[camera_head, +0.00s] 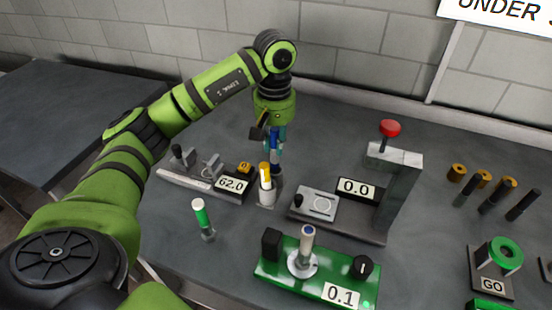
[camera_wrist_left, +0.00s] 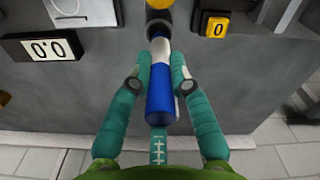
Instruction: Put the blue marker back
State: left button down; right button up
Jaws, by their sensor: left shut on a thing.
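The blue marker (camera_wrist_left: 160,100), blue with a white band, is between the teal fingers of my left gripper (camera_wrist_left: 160,84), which is shut on it. In the head view my left gripper (camera_head: 273,150) points down behind the yellow-topped white marker (camera_head: 265,184), with the blue marker (camera_head: 275,136) upright in it. The marker's far end is at a dark round holder (camera_wrist_left: 157,24) in the wrist view. I cannot tell whether it is inside the holder or just above it. My right gripper is not in view.
A green device (camera_head: 330,284) is in front.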

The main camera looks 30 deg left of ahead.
aim_at(275, 157)
pick_arm(q)
notch_tip(275, 157, down, 4)
jog(key=shift+d+f+p, duration=0.1)
jog(key=shift+p, duration=0.55)
jog(key=shift+f, duration=0.25)
jog(key=shift+f+b, duration=0.2)
jog(key=shift+b, duration=0.1)
jog(key=c, duration=1.1)
grip_release()
jog(key=shift+c, duration=0.2)
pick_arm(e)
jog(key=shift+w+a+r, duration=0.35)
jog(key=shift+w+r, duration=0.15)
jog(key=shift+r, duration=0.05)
pick_arm(q)
jog(key=shift+r, duration=0.25)
notch_tip(275, 157, up, 8)
jog(key=shift+f+b, duration=0.25)
jog(key=shift+b, duration=0.8)
jog(key=shift+r+p, duration=0.5)
jog(key=shift+r, duration=1.7)
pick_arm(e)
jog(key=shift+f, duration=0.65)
